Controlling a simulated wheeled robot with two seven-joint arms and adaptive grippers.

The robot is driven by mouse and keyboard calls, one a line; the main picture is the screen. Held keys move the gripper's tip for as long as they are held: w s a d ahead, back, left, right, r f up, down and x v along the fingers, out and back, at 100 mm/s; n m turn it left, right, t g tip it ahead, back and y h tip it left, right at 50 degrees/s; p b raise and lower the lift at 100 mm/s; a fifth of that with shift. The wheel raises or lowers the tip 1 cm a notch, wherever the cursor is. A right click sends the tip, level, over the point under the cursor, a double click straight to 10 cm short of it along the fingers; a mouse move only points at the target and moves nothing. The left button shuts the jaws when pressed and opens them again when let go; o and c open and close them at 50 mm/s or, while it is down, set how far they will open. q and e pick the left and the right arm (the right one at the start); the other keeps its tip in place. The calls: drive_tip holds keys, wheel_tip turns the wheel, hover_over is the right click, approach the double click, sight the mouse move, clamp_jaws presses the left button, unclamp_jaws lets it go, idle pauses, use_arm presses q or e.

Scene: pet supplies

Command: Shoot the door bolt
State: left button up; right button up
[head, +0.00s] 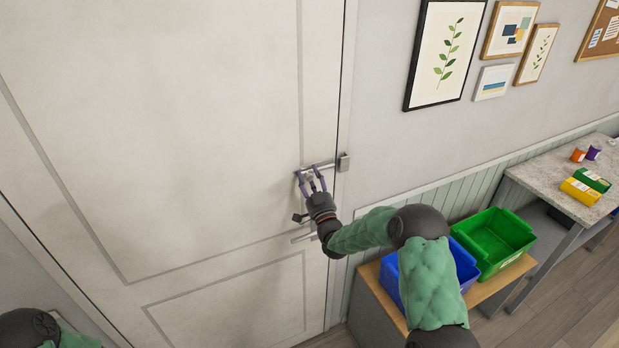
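The door bolt (324,166) is a small metal bar fixed across the right edge of the white door (190,120). Its metal keeper (343,162) sits on the frame to the right, and the bar's right end reaches close to it; whether it is inside I cannot tell. My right gripper (311,180) is at the bolt, just below the bar's left part. Its purple-grey fingers stand apart, one on each side of a small part that looks like the bolt's knob; contact is too small to tell. My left gripper is out of view.
A door handle (301,238) sits below the bolt, partly behind my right gripper. A wooden stand (375,312) with a blue bin (466,262) and a green bin (494,240) is right of the door. A grey counter (546,178) holds small packages.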

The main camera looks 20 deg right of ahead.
clamp_jaws()
drive_tip(key=shift+w+d+b, duration=0.1)
drive_tip(key=shift+d+b, duration=0.45)
drive_tip(key=d+b, duration=0.2)
drive_tip(key=d, duration=0.1)
drive_tip(key=shift+r, duration=0.35)
drive_tip(key=shift+o, duration=1.4)
unclamp_jaws()
drive_tip(key=shift+a, duration=0.1)
drive_tip(key=shift+f, duration=0.25)
